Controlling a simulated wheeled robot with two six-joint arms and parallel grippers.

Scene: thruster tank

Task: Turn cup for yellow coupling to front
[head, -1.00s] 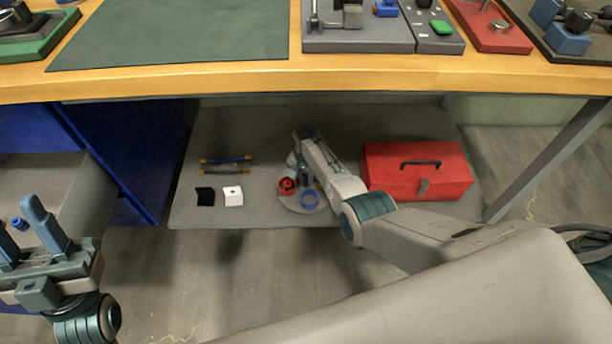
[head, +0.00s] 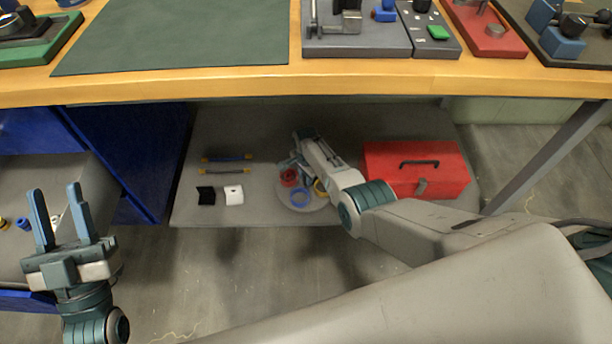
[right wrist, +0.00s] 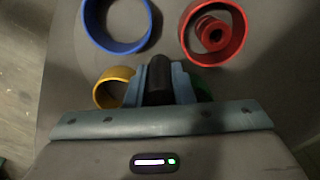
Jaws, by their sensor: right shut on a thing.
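A round turntable (head: 316,205) sits on the low shelf and bears coloured ring cups. The blue cup (head: 300,205) is at its front. The red cup (head: 289,178) is at the left and back; in the right wrist view a red spool-like part (right wrist: 211,33) lies inside it. The yellow cup (head: 320,187) is at the right, partly behind my right arm; it also shows in the right wrist view (right wrist: 104,92). A green cup (right wrist: 204,91) is mostly hidden behind my fingers. My right gripper (right wrist: 160,78) is shut on a dark upright post amid the cups. My left gripper (head: 54,189) is open and empty.
A red toolbox (head: 415,170) stands right of the turntable. Black and white blocks (head: 234,195) and two thin bars (head: 228,158) lie left on the shelf. The workbench edge (head: 230,84) is above. An open drawer (head: 85,185) with small rings is by my left gripper.

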